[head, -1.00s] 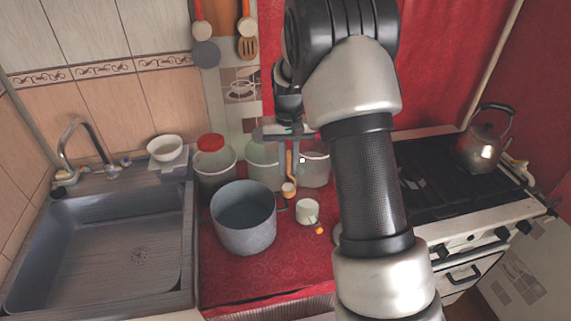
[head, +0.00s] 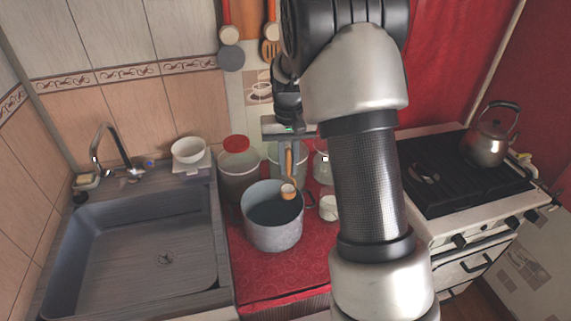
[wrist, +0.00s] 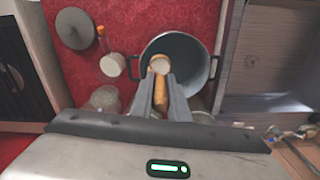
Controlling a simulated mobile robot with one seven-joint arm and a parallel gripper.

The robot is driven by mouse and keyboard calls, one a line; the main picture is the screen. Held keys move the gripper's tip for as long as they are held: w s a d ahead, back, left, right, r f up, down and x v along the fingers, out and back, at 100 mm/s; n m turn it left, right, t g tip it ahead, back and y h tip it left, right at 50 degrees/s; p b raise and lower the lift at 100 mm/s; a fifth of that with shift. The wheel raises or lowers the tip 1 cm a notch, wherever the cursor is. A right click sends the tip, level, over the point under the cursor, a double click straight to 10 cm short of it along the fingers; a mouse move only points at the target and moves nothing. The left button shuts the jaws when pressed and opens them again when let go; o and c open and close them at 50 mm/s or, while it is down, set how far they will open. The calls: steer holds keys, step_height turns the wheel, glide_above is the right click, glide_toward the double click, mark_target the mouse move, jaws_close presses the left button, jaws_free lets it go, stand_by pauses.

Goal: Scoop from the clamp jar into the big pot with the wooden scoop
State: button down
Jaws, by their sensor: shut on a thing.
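My gripper (head: 289,172) is shut on the wooden scoop (head: 289,181), whose bowl points down and forward. In the wrist view the scoop (wrist: 160,98) lies between the fingers (wrist: 162,82), and its bowl holds something whitish. The bowl is over the right inner side of the big grey pot (head: 272,236), above its opening. The pot (wrist: 209,50) also shows in the wrist view. Glass jars stand behind: one (head: 322,170) to the right of my gripper, partly hidden by my arm. I cannot tell which is the clamp jar.
A red-lidded jar (head: 238,168) stands behind the pot to the left. The sink (head: 140,245) is at left, the stove (head: 460,185) with kettle (head: 487,140) at right.

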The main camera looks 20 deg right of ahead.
steer(key=shift+a+r, duration=0.1)
steer(key=shift+a, duration=0.1)
steer(key=shift+d, duration=0.1)
steer(key=w+p, duration=0.1)
steer(key=w+d+p, duration=0.1)
steer(key=w, duration=0.1)
steer(key=shift+w+d+r+p, duration=0.1)
steer(key=shift+w+d+p, duration=0.05)
steer(key=shift+p, duration=0.25)
steer(key=a+f+h+b, duration=0.2)
steer(key=a+f+b, duration=0.1)
steer(key=a+f, duration=0.1)
steer(key=shift+a+f, duration=0.25)
steer(key=shift+f, duration=0.25)
steer(key=shift+w+a, duration=0.1)
steer(key=shift+a, duration=0.05)
steer(key=shift+a+f+h+b, duration=0.1)
steer(key=shift+a+h+b, duration=0.4)
steer(key=shift+a+h, duration=0.95)
